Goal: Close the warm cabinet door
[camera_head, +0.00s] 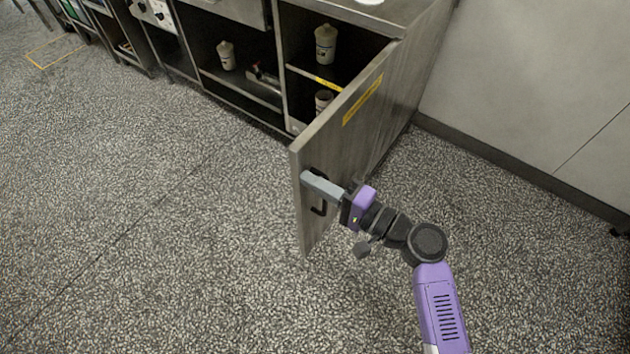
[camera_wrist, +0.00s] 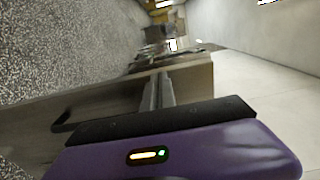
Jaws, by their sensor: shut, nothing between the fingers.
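The warm cabinet door (camera_head: 345,130) stands wide open, swung out from the right end of the steel cabinet. It has a yellow label and a dark bar handle (camera_head: 318,208) low near its free edge. My gripper (camera_head: 308,177) is shut and empty. Its fingers lie against or very close to the door's outer face, just above the handle; I cannot tell if they touch. The door (camera_wrist: 190,85) and the handle (camera_wrist: 62,122) also show in the wrist view, with the gripper's fingers (camera_wrist: 158,88) in front of the door.
The open cabinet holds pale containers (camera_head: 325,45) on its shelves. A lower bay (camera_head: 240,80) to its left is open too. A pale wall (camera_head: 540,80) stands at the right. The speckled floor (camera_head: 150,230) left of the door is clear.

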